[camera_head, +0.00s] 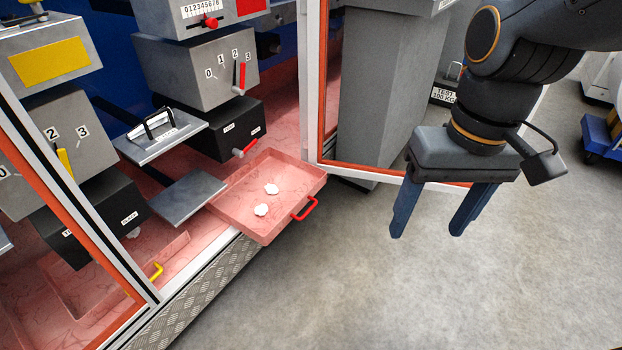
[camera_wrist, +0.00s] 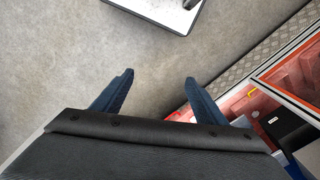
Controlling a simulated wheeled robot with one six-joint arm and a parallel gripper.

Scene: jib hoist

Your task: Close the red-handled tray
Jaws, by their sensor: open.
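The red-handled tray (camera_head: 268,190) is a shallow pink-red tray that sticks out past the front edge of the cabinet in the head view. Its red handle (camera_head: 305,209) is on the front side, and two white lumps lie inside it. My gripper (camera_head: 425,232) is open and empty. It hangs over the floor to the right of the tray, well apart from the handle. In the wrist view my gripper's blue fingers (camera_wrist: 158,82) are spread over bare floor. A pink-red part at the lower right there is partly hidden by a finger, and I cannot tell if it is the tray.
An orange and white frame post (camera_head: 313,85) stands just behind the tray. A yellow handle (camera_head: 156,271) shows lower left. Grey boxes with levers (camera_head: 240,78) are above. A grey column (camera_head: 385,90) stands behind. The floor (camera_head: 370,270) in front is clear.

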